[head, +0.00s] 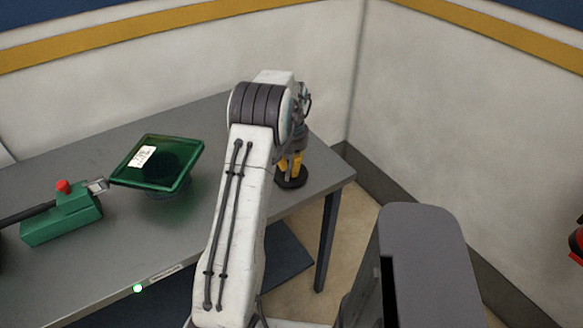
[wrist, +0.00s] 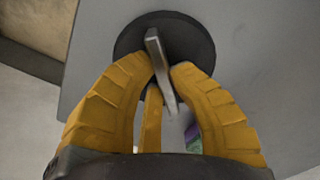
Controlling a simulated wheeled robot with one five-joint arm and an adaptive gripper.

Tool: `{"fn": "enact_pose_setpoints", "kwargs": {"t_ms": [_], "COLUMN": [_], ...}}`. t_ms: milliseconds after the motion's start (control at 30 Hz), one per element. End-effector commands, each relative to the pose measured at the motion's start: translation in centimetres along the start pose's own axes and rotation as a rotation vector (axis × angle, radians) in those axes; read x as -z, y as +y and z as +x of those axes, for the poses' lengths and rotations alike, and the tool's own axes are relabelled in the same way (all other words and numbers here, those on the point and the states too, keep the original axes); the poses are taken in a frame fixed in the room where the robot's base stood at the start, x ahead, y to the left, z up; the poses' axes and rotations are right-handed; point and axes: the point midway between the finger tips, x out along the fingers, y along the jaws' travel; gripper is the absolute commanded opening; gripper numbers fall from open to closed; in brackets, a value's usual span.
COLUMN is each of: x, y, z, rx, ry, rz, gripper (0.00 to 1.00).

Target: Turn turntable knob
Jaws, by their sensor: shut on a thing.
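The knob is a round dark disc (wrist: 192,28) with a grey bar handle (wrist: 153,45) standing on it. In the head view the dark disc (head: 292,181) sits on the table near its right corner. My gripper (wrist: 166,72) has yellow fingers on either side of the grey handle, shut on it. In the head view my gripper (head: 291,163) reaches down over the disc, and my arm partly hides it. The handle is too hidden there to make out.
A green square tilted dish (head: 183,178) with a white label stands on the grey table (head: 110,250), left of my arm. A green block with a red button (head: 62,212) lies further left. Walls close off the back and right. Floor shows right of the table.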

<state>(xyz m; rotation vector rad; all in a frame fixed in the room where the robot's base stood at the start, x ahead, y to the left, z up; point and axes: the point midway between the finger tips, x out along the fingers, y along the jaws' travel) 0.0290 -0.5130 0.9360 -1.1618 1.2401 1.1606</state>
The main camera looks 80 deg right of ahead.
Motion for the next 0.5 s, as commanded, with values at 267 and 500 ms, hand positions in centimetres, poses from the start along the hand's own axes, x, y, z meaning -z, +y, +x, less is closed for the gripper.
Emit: {"fn": "enact_pose_setpoints", "kwargs": {"t_ms": [267, 500], "x": [-0.03, -0.02], "y": [-0.01, -0.01], "z": [0.14, 0.15], "rx": [0.0, 0.0], "ry": [-0.004, -0.004], "rz": [-0.115, -0.151], "gripper": [0.0, 0.0]}}
